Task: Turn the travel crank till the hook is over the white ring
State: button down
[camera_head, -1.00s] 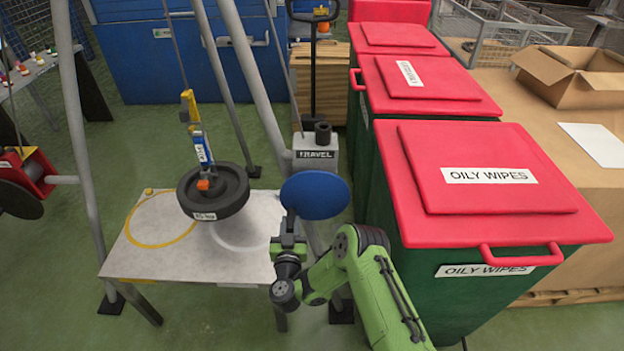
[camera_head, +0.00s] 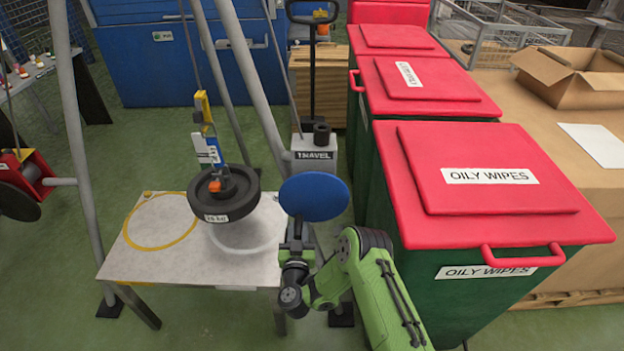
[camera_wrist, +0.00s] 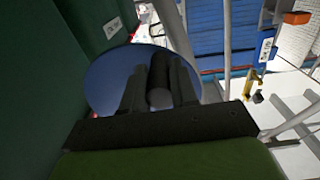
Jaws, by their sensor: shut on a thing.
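The travel crank is a blue disc (camera_head: 314,197) below the box marked TRAVEL (camera_head: 314,156). In the wrist view, my gripper (camera_wrist: 160,82) is shut on the dark crank handle (camera_wrist: 160,92) in front of the blue disc (camera_wrist: 103,82). The head view shows my gripper (camera_head: 296,240) from behind, at the disc's lower edge. The yellow hook block (camera_head: 203,108) hangs on a cable with a black round weight (camera_head: 232,205) under it. The weight looks slightly tilted.
A yellow ring (camera_head: 133,243) lies left of the white ring on the grey table (camera_head: 170,268). Grey frame legs (camera_head: 75,150) stand around the table. Red-lidded bins (camera_head: 500,190) stand close at the right of my arm. A red winch (camera_head: 35,172) is at the left.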

jog(key=shift+w+a+r, duration=0.1)
jog(key=shift+r, duration=0.15)
jog(key=shift+d+f, duration=0.55)
jog(key=shift+d, duration=0.65)
